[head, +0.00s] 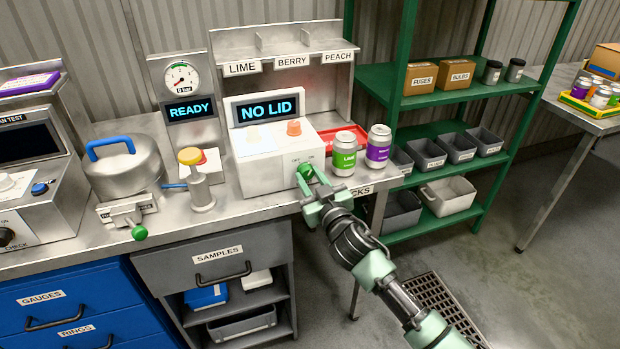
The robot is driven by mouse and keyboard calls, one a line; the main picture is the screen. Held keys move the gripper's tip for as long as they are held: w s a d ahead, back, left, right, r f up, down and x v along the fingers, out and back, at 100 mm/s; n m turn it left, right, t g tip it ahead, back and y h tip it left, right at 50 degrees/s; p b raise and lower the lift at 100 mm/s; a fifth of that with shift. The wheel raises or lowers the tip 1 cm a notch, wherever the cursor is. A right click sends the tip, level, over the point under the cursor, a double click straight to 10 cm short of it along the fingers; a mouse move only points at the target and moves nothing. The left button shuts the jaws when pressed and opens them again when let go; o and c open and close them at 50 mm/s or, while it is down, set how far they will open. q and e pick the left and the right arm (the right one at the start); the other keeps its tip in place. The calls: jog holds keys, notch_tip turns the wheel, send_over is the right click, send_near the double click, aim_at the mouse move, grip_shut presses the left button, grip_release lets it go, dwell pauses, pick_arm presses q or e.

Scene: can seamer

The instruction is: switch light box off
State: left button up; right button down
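A white box (272,171) stands on the metal bench under a screen reading NO LID (266,108). An orange button (293,128) is on its top. Its front right carries small lettering that seems to read OFF and ON, beside a bright green knob (305,171). No label on it reads light box. My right gripper (313,182) is at this front right corner, right at the green knob. Its fingers look apart, with nothing held between them. Whether they touch the knob I cannot tell. My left gripper is not in view.
A green can (344,155) and a purple can (378,147) stand close right of the white box, near my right gripper. A red tray (345,136) lies behind them. A seamer pot (124,168) and a yellow-topped post (197,182) stand to the left. Green shelves (490,160) are at right.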

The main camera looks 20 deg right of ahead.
jog(key=shift+n, duration=0.4)
jog(key=shift+r+n+p, duration=0.1)
jog(key=shift+n+p, duration=0.4)
jog(key=shift+n, duration=0.1)
jog(key=n+p, duration=0.1)
jog(key=n, duration=0.2)
jog(key=n+p, duration=0.1)
jog(key=n, duration=0.2)
jog(key=shift+r+n, duration=0.1)
jog(key=shift+n, duration=0.3)
jog(key=shift+n+p, duration=0.5)
jog(key=shift+n, duration=0.9)
jog(key=c, duration=1)
grip_release()
jog(key=shift+c, duration=0.2)
jog(key=shift+s, duration=0.1)
